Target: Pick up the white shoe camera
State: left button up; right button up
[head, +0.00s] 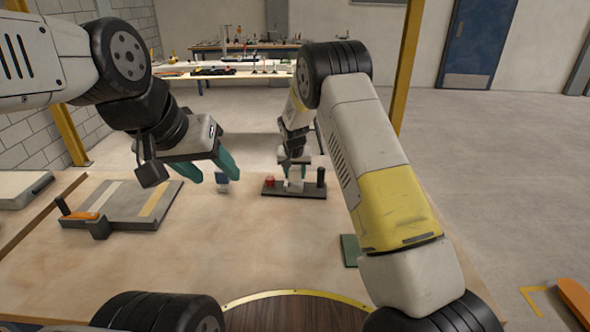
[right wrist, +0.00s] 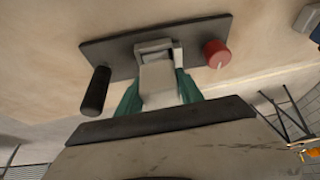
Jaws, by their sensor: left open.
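The white shoe camera (head: 294,186) appears to be the pale block on a dark base plate (head: 268,190); in the right wrist view (right wrist: 159,86) it is boxy and white. My right gripper (head: 294,173) points down over it, with teal fingers against both its sides; it looks shut on the block. The block is at the plate, and whether it is raised clear cannot be told. My left gripper (head: 218,172) is open, above the table at the left, near a small blue-grey item (head: 222,182).
A red knob (right wrist: 216,54) and a black post (right wrist: 95,92) stand on the plate on either side of the block. A grey board (head: 118,204) with an orange handle lies at the left. A green pad (head: 350,250) lies near my right arm. The table's middle is clear.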

jog(key=c, duration=0.7)
grip_shut()
jog(key=shift+r, duration=0.1)
